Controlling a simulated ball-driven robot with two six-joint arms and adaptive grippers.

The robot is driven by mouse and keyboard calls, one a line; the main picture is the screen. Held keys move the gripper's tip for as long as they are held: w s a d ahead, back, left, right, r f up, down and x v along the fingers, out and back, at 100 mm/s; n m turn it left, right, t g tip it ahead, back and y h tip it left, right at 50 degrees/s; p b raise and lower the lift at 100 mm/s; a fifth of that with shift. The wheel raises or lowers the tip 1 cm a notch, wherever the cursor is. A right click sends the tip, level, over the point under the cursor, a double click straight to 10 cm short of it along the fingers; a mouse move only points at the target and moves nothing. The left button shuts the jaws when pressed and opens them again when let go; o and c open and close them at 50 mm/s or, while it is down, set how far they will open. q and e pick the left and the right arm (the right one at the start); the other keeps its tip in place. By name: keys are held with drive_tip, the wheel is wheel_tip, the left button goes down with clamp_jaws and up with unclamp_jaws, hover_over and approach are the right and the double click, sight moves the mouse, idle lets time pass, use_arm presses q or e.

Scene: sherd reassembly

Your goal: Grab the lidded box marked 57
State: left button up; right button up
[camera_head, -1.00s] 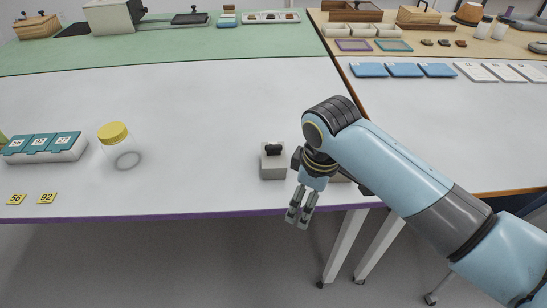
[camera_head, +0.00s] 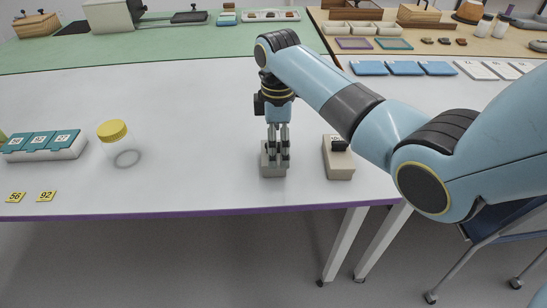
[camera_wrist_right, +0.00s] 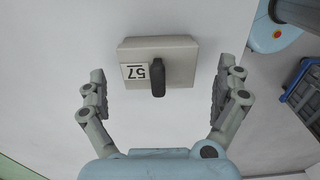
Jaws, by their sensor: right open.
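The lidded box marked 57 (camera_wrist_right: 178,62) is grey with a dark handle on its lid and a white label. In the right wrist view it lies between the fingers of my right gripper (camera_wrist_right: 160,95), which are spread open on either side of it. In the head view my right gripper (camera_head: 278,153) points down over the box (camera_head: 273,172) and hides its top. I cannot tell whether a finger touches the box. A second grey box with a dark handle and a label (camera_head: 339,160) stands to the right, its number too small to read. My left gripper is not in view.
A jar with a yellow lid (camera_head: 113,132) and a teal-lidded case (camera_head: 43,147) stand to the left. Yellow tags 56 (camera_head: 15,198) and 92 (camera_head: 46,196) lie near the table's purple front edge (camera_head: 180,213). The white table (camera_head: 190,110) is clear between jar and box.

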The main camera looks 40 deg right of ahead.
sight(278, 172)
wheel_tip(278, 172, down, 5)
drive_tip(key=shift+w+r+b, duration=0.15)
drive_tip(key=shift+r+b, duration=0.05)
drive_tip(key=shift+b, duration=0.2)
drive_tip(key=shift+c, duration=0.4)
drive_tip(key=c, duration=0.9)
drive_tip(key=shift+c, duration=0.2)
